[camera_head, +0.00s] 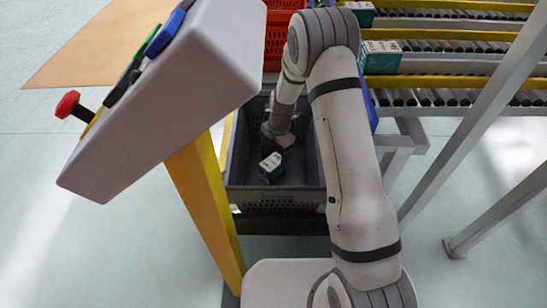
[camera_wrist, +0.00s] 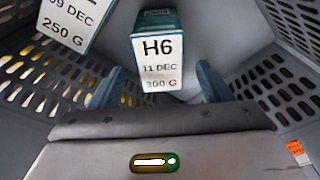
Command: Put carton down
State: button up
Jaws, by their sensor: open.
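A teal and white carton labelled H6 (camera_wrist: 157,62) is in the wrist view, between and just beyond my fingertips, with a gap to each finger. My gripper (camera_wrist: 160,78) is open; in the head view it (camera_head: 275,139) is down inside a dark grey tote (camera_head: 277,196). A second white-labelled carton marked 250 G (camera_wrist: 75,18) is at the upper left of the wrist view, cut off by the frame edge. One teal carton (camera_head: 271,168) shows in the tote in the head view; its label cannot be read there.
A red-orange crate (camera_head: 277,42) stands behind the grey tote. Roller conveyors with yellow rails (camera_head: 455,82) are at the upper right, with cartons (camera_head: 381,57) on them. Part of a blue bin (camera_head: 369,103) shows beside my arm. Slotted tote walls (camera_wrist: 285,85) are close around my gripper.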

notch_tip(320, 180, up, 8)
jog(key=w+d+p, duration=0.1)
jog(key=p, duration=0.1)
jog(key=shift+r, duration=0.2)
dwell(0.3)
